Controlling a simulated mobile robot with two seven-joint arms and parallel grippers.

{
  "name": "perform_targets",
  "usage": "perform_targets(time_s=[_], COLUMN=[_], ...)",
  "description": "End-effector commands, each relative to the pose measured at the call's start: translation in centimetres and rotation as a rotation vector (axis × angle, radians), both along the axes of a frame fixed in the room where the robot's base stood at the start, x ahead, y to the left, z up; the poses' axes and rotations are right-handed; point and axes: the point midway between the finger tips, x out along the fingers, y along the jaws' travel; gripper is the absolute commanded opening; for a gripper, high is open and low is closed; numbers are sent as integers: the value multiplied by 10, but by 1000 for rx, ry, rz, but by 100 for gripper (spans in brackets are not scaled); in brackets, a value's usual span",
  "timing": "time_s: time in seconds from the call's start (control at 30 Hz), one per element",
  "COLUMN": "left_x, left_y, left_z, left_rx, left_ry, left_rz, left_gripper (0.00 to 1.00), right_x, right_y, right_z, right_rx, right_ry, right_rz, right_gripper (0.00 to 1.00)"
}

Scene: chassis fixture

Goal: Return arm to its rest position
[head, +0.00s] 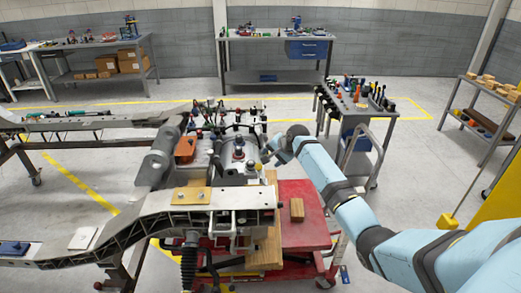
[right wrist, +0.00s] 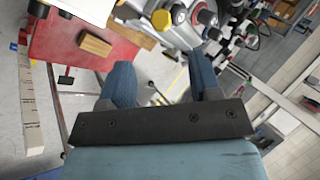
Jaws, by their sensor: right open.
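My right arm comes in from the lower right in the head view, and its gripper (head: 281,146) is at the right side of the chassis fixture (head: 150,212). In the right wrist view my right gripper (right wrist: 163,75) has its two blue fingers apart, with nothing between them. Fixture parts, with a yellow knob (right wrist: 161,19) and a grey round end, show beyond the fingertips. I cannot tell the exact gap between the fingertips and these parts. My left gripper is not in view.
A red cart (head: 305,235) with a wooden block (head: 297,209) stands under the fixture's right side. A grey tool cart (head: 358,120) stands behind my right arm. Workbenches line the back wall. A shelf (head: 490,105) stands at the right. Open floor lies between them.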

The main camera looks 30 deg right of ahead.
Motion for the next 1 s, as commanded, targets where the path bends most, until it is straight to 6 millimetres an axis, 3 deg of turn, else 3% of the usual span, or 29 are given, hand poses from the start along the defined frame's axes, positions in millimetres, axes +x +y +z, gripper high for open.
perform_targets(time_s=[0.27, 0.37, 0.47, 0.6, 0.7, 0.83, 1.0], left_x=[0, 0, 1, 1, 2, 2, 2], left_y=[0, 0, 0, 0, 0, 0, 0], left_z=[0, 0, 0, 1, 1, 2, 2], left_rx=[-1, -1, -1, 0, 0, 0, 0], left_ry=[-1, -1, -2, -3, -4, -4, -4], left_rz=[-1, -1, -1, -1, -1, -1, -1], left_gripper=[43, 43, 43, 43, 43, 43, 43], right_x=[-3, -17, -46, -108, -158, -228, -319], right_y=[3, 17, 44, 97, 136, 189, 252], right_z=[-6, -30, -71, -129, -159, -183, -185], right_rx=[-11, -67, -172, -351, -466, -598, -745], right_ry=[0, -7, -29, -88, -144, -231, -361], right_rz=[10, 56, 154, 342, 480, 647, 829], right_gripper=[58, 58, 58, 58, 58, 58, 58])
